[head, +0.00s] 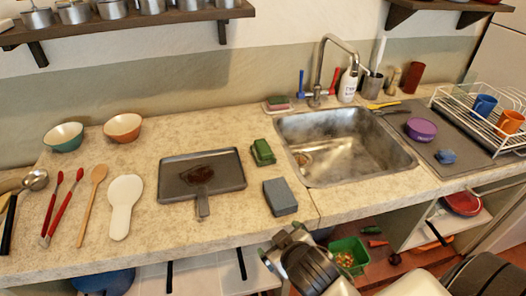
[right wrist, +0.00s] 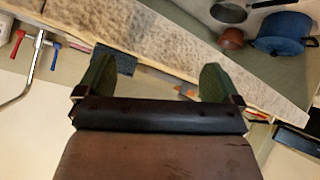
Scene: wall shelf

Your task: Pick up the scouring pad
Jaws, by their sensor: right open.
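A green pad-like block (head: 262,152) lies on the counter left of the sink, right of the dark tray-like pan. A dark grey block (head: 280,197) lies in front of it near the counter's front edge. I cannot tell for sure which is the scouring pad; the green one looks most like it. My right gripper (head: 290,240) is in front of the counter edge, below the grey block and apart from both blocks. In the right wrist view its two fingers (right wrist: 155,84) are spread, with nothing held between them. My left gripper is not in view.
A dark pan (head: 176,178) lies left of the blocks, and the sink (head: 345,145) is right of them. A soap dish with a sponge (head: 278,102) stands behind. A green bin (head: 350,256) is below.

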